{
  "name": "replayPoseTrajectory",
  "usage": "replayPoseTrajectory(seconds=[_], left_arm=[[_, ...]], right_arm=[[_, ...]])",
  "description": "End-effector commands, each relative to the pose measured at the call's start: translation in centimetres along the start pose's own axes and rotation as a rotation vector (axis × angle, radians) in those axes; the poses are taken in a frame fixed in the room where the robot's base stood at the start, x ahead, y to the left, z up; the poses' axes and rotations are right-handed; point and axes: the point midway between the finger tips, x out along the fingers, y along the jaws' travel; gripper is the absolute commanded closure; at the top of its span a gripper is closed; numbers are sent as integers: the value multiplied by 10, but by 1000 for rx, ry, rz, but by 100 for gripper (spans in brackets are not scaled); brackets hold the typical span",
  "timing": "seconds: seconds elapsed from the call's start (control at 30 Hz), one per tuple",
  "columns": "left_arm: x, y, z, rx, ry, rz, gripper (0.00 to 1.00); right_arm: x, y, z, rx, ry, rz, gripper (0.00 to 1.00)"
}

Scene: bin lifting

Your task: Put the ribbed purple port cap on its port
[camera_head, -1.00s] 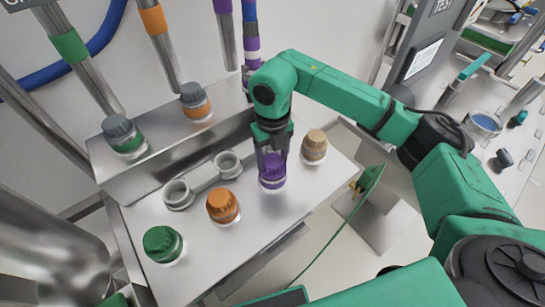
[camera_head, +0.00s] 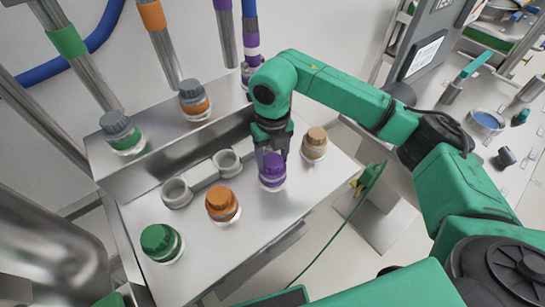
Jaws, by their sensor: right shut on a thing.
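The purple cap (camera_head: 272,172) stands upright on the metal table, in a pale ring-like holder. My right gripper (camera_head: 272,155) points down from above and is shut on the cap's upper part. The cap's top is partly hidden by the fingers. A pipe with purple bands (camera_head: 252,42) comes down behind my right wrist to the raised back ledge. The fitting at its foot (camera_head: 246,72) is partly covered by my arm, so I cannot see its opening clearly. My left gripper is not in view.
Green (camera_head: 160,241), orange (camera_head: 222,203) and tan (camera_head: 314,143) caps stand around the purple one. Two open grey rings (camera_head: 177,192) (camera_head: 227,162) lie behind them. Grey-capped fittings with green (camera_head: 120,130) and orange (camera_head: 193,98) bands stand on the ledge.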

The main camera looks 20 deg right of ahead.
Motion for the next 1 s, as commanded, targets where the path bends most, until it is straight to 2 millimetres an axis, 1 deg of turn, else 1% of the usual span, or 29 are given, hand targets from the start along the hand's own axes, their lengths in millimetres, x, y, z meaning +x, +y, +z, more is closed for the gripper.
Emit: replayPoseTrajectory(seconds=[0.07,0.1,0.17,0.2,0.47,0.57,0.63,0.77,0.93,0.97,1.0], left_arm=[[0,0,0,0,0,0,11],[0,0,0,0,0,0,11],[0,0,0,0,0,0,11],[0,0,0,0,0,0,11],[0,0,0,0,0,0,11],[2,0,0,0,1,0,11],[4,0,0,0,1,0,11],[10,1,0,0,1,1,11],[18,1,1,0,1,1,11],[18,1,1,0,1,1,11],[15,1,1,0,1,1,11]], right_arm=[[2,0,-1,-1,5,-1,100],[2,0,-1,-1,5,-1,31],[2,0,-1,-1,5,-1,8],[2,0,-1,-1,5,-1,0],[1,0,-1,0,4,-1,0],[-3,0,0,0,1,0,0],[-10,0,0,0,1,-1,0],[-36,0,1,-1,-3,-1,0],[-81,1,1,-1,-3,-1,0],[-90,1,0,-2,-2,-1,0],[-104,0,1,0,-2,-2,0]])
